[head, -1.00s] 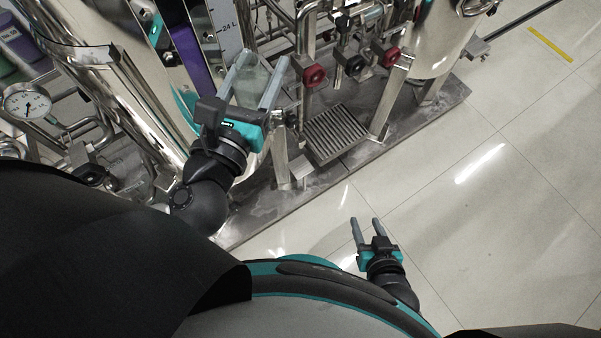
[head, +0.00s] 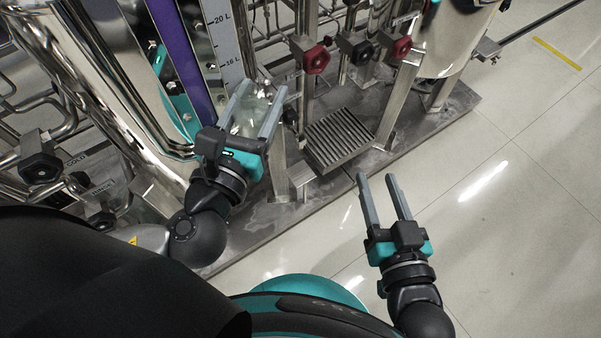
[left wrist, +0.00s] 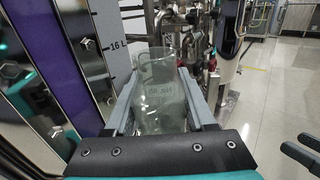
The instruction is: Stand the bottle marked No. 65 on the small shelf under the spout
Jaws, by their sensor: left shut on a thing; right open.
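My left gripper (head: 259,92) is shut on a clear glass bottle (head: 250,118), held between its two long fingers. The bottle also shows in the left wrist view (left wrist: 158,85), with faint dark marking on its side that I cannot read surely. A small ribbed metal shelf (head: 338,139) lies low on the skid, to the right of and below the left gripper in the head view. The bottle is apart from it. I cannot make out the spout clearly. My right gripper (head: 376,181) is open and empty over the floor in front of the skid.
Valves with red knobs (head: 316,60) and a black knob (head: 364,54) stand behind the shelf. A steel post (head: 392,105) stands at its right. A scaled level plate (head: 221,40) and a shiny tank (head: 110,90) are at the left. The floor (head: 500,220) at right is clear.

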